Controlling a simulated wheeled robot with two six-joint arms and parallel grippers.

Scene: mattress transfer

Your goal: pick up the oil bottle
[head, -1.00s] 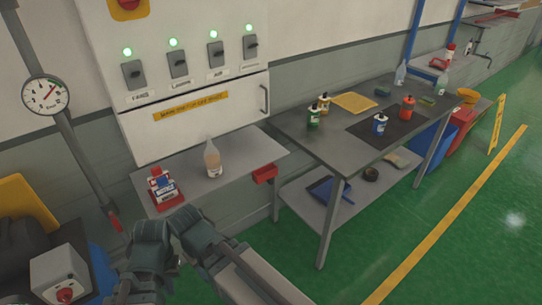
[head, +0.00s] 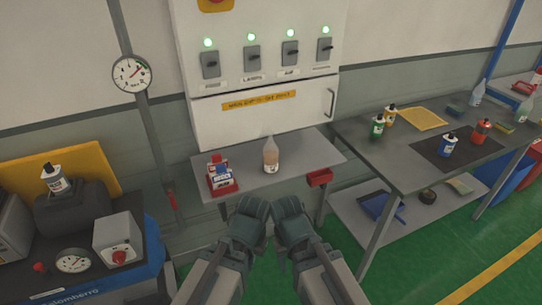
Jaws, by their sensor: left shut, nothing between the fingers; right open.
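No label reading "oil" is legible, so I cannot tell which bottle is the oil bottle. A white bottle with a dark label and cap (head: 55,180) stands on a dark machine at the left. A clear bottle with pale liquid (head: 271,156) stands on the grey shelf under the cabinet. Green (head: 377,127), yellow (head: 390,116), blue (head: 448,145) and red (head: 481,131) bottles stand on the workbench. My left gripper (head: 252,208) is shut and empty, in front of the shelf. My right gripper (head: 287,208) is open and empty, close beside it. Neither visibly touches a bottle.
A red-and-white item (head: 221,176) sits on the shelf (head: 315,150), left of the clear bottle. A red box (head: 320,178) hangs at the shelf's right front edge. The workbench (head: 400,165) stands at the right. Green floor shows between shelf and bench.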

